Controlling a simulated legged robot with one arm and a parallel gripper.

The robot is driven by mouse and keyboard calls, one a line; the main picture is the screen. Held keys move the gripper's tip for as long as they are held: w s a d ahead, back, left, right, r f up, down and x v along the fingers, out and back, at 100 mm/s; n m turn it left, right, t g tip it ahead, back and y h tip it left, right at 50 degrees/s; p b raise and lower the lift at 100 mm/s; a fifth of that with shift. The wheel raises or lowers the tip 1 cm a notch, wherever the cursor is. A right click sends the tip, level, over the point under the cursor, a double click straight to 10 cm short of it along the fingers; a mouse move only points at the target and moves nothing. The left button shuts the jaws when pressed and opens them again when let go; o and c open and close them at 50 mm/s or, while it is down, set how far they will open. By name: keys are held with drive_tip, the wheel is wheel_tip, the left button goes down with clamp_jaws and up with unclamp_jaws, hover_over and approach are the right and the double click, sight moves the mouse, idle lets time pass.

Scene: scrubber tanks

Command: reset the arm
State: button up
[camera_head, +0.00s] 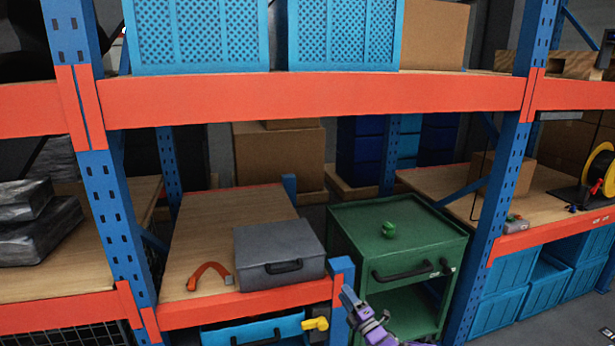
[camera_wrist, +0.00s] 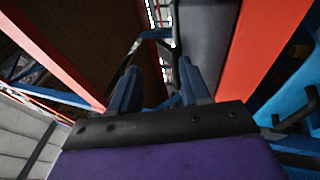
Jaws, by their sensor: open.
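My gripper (camera_wrist: 158,85) shows in the wrist view with its two dark blue fingers apart and nothing seen between them. In the head view part of my purple arm (camera_head: 368,325) shows at the bottom, right of centre, in front of the green cart. The fingertips are hard to make out there. In the wrist view, orange-red beams lie on both sides of the fingers, and a grey surface lies just beyond the right finger.
A grey case (camera_head: 279,254) and an orange curved handle (camera_head: 209,273) lie on the wooden shelf. A green cart (camera_head: 398,215) with a small green object (camera_head: 389,229) stands right of it. A blue post (camera_head: 341,275) rises close to my arm. Blue bins (camera_head: 497,309) stand at lower right.

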drive_tip(key=w+d+r+m+g+h, duration=0.25)
drive_tip(key=d+r+m+h, duration=0.35)
drive_tip(key=r, duration=0.4)
drive_tip(key=s+d+r+m+g+h, duration=0.2)
drive_tip(key=s+r+m+g+h, duration=0.4)
drive_tip(key=s+m, duration=0.45)
drive_tip(key=s+a+r+m+g, duration=0.1)
drive_tip(key=s+a+m+g, duration=0.1)
drive_tip(key=s, duration=1.6)
drive_tip(key=s+a+r+m+g, duration=0.2)
drive_tip(key=s+m+g, duration=0.2)
drive_tip(key=s, duration=1.5)
drive_tip(key=s+a+r+m+g, duration=0.2)
drive_tip(key=s+g, duration=0.3)
drive_tip(key=s, duration=1.4)
drive_tip(key=shift+a+r+m+g+y, duration=0.15)
drive_tip(key=shift+a+m+g+y, duration=0.2)
drive_tip(key=shift+m, duration=0.1)
